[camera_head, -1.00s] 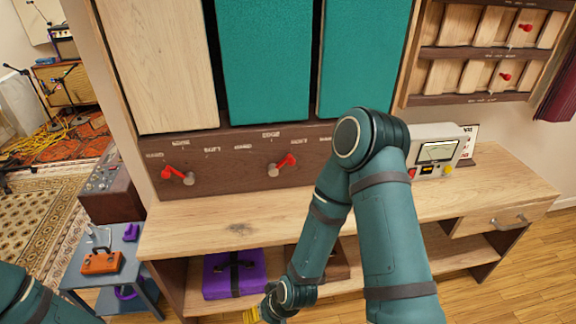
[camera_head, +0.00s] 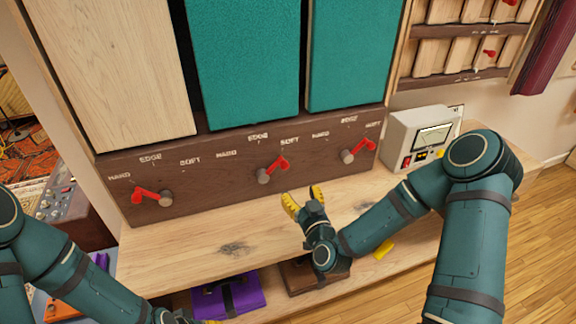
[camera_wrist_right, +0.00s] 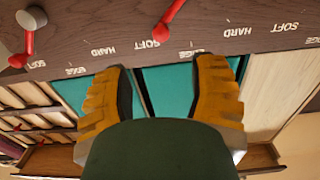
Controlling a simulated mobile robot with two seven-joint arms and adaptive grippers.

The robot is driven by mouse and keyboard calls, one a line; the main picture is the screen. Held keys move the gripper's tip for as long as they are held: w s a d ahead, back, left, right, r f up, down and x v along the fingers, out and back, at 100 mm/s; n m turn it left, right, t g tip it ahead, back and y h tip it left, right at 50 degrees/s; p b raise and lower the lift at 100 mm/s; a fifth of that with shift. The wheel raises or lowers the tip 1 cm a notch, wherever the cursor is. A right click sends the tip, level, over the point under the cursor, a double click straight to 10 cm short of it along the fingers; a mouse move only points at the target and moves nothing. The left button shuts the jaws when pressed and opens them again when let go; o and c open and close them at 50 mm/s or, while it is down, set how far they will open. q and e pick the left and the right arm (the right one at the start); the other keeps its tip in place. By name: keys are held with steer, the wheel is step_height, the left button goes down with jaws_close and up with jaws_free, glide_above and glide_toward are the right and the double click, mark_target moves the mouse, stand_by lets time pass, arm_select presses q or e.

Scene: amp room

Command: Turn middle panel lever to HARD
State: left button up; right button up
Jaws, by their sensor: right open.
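The middle panel lever (camera_head: 275,167) is red on a grey pivot, on the dark wooden strip below the teal panels. Its handle points up and right, toward its SOFT label; its HARD label is to the left. It also shows in the right wrist view (camera_wrist_right: 170,18), where the labels are upside down. My right gripper (camera_head: 303,195) is open and empty, below and slightly right of this lever, apart from it. Its yellow fingers also show in the wrist view (camera_wrist_right: 162,85). My left gripper is almost wholly cut off at the bottom edge.
A left lever (camera_head: 150,195) points toward HARD and a right lever (camera_head: 360,150) toward SOFT. The wooden counter (camera_head: 190,240) below is mostly clear. A white meter box (camera_head: 408,134) stands at right. A purple case (camera_head: 228,295) lies on the lower shelf.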

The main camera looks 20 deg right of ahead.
mark_target(286, 169)
steer(key=w, duration=1.2)
steer(key=shift+w+a, duration=0.25)
steer(key=shift+w, duration=0.15)
steer(key=shift+c, duration=0.4)
jaws_close()
